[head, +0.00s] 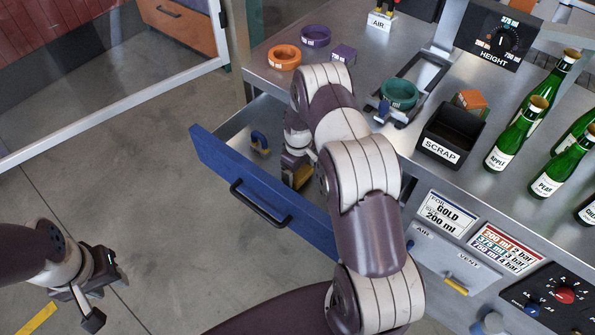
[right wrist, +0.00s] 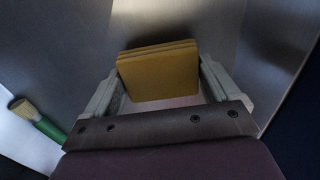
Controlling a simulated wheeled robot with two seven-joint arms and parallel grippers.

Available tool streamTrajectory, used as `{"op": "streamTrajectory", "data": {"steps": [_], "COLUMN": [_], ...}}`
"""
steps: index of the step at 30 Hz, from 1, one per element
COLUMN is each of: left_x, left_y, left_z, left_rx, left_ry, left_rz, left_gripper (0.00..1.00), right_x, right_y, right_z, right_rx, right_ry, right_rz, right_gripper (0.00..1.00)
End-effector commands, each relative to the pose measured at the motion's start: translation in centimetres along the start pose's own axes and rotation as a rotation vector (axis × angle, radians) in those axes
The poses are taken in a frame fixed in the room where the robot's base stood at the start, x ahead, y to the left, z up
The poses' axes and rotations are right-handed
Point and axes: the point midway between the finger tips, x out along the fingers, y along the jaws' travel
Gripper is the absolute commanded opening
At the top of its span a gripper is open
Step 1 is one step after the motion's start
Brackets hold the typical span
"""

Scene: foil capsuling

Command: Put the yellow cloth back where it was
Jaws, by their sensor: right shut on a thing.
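The yellow cloth (right wrist: 158,72) is a folded, layered pad between the fingers of my right gripper (right wrist: 160,88) in the right wrist view. In the head view, my right gripper (head: 297,168) reaches down into the open drawer (head: 228,150), and part of the cloth (head: 302,178) shows at its fingertips. The gripper is shut on the cloth. Whether the cloth touches the drawer floor cannot be told. My right arm hides much of the drawer. My left gripper (head: 106,298) is open and empty over the floor at lower left.
The drawer's blue front (head: 270,198) stands out from the bench. A blue object (head: 260,142) lies inside the drawer. On the bench are an orange ring (head: 284,57), a purple ring (head: 316,36), a green ring (head: 398,94), a black scrap bin (head: 451,133) and several green bottles (head: 515,135).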

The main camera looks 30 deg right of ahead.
Motion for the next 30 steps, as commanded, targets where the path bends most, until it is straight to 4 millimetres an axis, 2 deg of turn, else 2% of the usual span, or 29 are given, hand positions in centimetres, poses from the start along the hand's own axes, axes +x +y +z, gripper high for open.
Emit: {"op": "streamTrajectory", "data": {"steps": [3,14,15,16,22,26,30], "left_x": [-0.2,0.3,0.3,0.2,0.1,-0.1,0.4], "left_y": [0.0,0.0,0.0,0.0,0.0,0.0,0.0], "left_z": [0.0,0.0,0.0,0.0,0.0,0.0,0.0], "left_rx": [0.0,0.0,0.0,0.0,0.0,0.0,0.0], "left_ry": [0.0,0.0,0.0,0.0,0.0,0.0,0.0], "left_rz": [0.0,0.0,0.0,0.0,0.0,0.0,0.0], "left_gripper": [0.38,0.38,0.38,0.38,0.38,0.38,0.38], "right_x": [1.2,1.9,1.8,1.7,1.6,0.8,-1.6], "right_y": [0.0,0.0,0.0,0.0,0.0,0.1,0.1], "right_z": [0.0,-0.1,-0.1,-0.1,-0.1,-0.1,-0.1], "right_rx": [0.0,0.0,0.0,0.0,0.0,0.0,0.0], "right_ry": [0.001,0.002,0.002,0.002,0.001,0.003,0.005], "right_rz": [0.001,0.001,0.001,0.001,0.001,0.002,0.004], "right_gripper": [0.56,0.56,0.96,1.0,1.0,1.0,1.0]}}
